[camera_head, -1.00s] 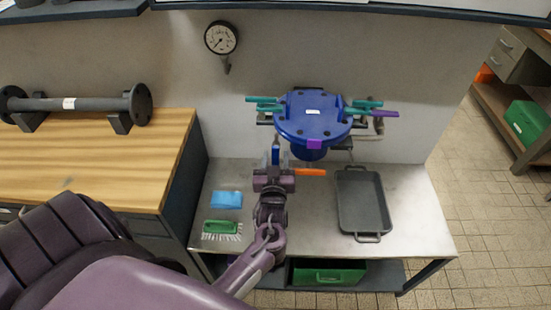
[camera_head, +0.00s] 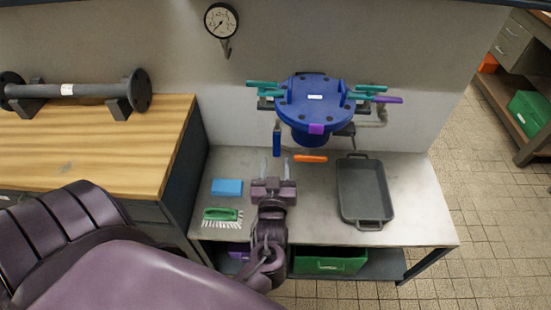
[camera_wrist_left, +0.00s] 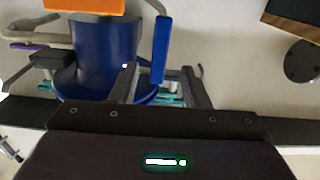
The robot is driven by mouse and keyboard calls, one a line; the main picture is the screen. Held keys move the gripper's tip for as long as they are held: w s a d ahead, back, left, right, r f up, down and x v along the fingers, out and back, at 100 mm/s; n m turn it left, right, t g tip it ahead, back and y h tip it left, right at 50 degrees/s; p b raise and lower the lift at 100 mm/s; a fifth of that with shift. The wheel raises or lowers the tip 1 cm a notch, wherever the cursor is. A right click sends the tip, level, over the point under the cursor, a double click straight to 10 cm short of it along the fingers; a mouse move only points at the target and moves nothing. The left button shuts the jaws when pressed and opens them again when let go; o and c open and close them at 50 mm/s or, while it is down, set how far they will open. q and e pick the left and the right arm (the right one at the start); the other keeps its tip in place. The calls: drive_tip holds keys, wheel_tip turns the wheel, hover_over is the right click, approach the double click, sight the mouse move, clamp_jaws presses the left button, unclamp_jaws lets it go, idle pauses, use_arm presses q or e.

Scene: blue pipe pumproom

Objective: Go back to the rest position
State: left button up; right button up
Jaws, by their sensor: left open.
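My left gripper (camera_head: 274,169) is open and empty in the head view. It is over the front part of the grey metal bench (camera_head: 322,195), its fingers pointing to the wall. Ahead of it, apart from it, are a blue upright handle (camera_head: 276,143) and the blue flanged vessel (camera_head: 315,102) on the wall. In the left wrist view the two fingers (camera_wrist_left: 160,85) stand apart, with the blue handle (camera_wrist_left: 161,50) and the blue vessel body (camera_wrist_left: 105,50) beyond them. My right gripper is not in view.
An orange-handled item (camera_head: 310,158) lies right of the gripper. A black tray (camera_head: 363,192) is on the right. A blue sponge (camera_head: 227,187) and green brush (camera_head: 220,214) lie left. A wooden bench (camera_head: 95,150) holds a flanged pipe (camera_head: 70,91). A green crate (camera_head: 330,262) sits below.

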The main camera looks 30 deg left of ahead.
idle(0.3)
use_arm(q)
drive_tip(key=s+d+f+m+g+h, duration=0.2)
drive_tip(key=s+d+f+h, duration=0.1)
drive_tip(key=f, duration=0.7)
drive_tip(key=s+d+f+m+g+h, duration=0.2)
drive_tip(key=s+f, duration=0.1)
drive_tip(key=f, duration=0.7)
drive_tip(key=s+d+f+m+g+h, duration=0.1)
drive_tip(key=s+d+f+m+h, duration=0.15)
drive_tip(key=f, duration=0.75)
drive_tip(key=s+f+g, duration=0.3)
drive_tip(key=s+f, duration=0.2)
drive_tip(key=s, duration=0.4)
drive_tip(key=s+a+f+m+g+h, duration=0.1)
drive_tip(key=s+f+g, duration=0.2)
drive_tip(key=s+f, duration=0.3)
drive_tip(key=s+f+m+g+h, duration=0.1)
drive_tip(key=s+f+g, duration=0.2)
drive_tip(key=s, duration=0.9)
wheel_tip(320, 180, down, 2)
drive_tip(key=shift+s+a+f, duration=0.25)
drive_tip(key=shift+a, duration=0.15)
drive_tip(key=shift+m, duration=0.25)
